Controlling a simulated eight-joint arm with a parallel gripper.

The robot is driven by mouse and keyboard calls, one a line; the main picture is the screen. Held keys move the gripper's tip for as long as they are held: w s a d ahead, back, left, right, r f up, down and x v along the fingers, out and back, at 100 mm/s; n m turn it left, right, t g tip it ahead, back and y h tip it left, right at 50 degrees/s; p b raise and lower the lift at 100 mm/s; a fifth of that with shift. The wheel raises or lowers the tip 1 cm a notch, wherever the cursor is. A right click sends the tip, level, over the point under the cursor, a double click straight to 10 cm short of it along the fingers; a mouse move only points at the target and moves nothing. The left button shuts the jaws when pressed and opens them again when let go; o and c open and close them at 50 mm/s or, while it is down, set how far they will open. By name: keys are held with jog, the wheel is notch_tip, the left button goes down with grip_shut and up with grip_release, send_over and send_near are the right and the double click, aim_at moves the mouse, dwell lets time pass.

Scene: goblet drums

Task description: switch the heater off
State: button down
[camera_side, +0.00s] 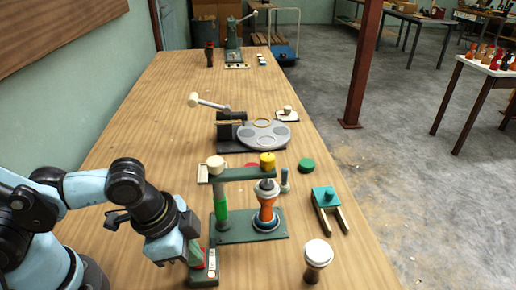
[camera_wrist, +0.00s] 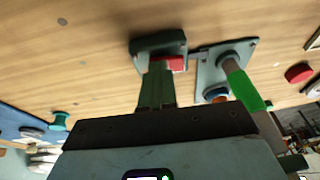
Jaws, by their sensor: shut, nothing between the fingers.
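A small dark grey-green box with a red part (camera_side: 211,260) stands at the near edge of the stand's base; I take it for the heater's switch. It also shows in the wrist view (camera_wrist: 160,43), with the red part (camera_wrist: 172,63) facing my fingers. My gripper (camera_side: 195,257) is shut and empty, pointing down at the box. In the wrist view its green fingers (camera_wrist: 158,72) overlap the red part's left side; I cannot tell whether they touch. The fingers hide part of the red piece, so its position is unclear. No part is clearly recognisable as the heater itself.
A grey turntable (camera_side: 262,133) is behind.

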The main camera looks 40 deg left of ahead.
jog(key=shift+a, duration=0.1)
jog(key=shift+w+a+r, duration=0.1)
jog(key=shift+w+a, duration=0.5)
jog(key=shift+w, duration=0.05)
jog(key=shift+r, duration=2.15)
jog(key=v, duration=0.9)
jog(key=shift+a+r, duration=0.3)
jog(key=shift+a, duration=0.05)
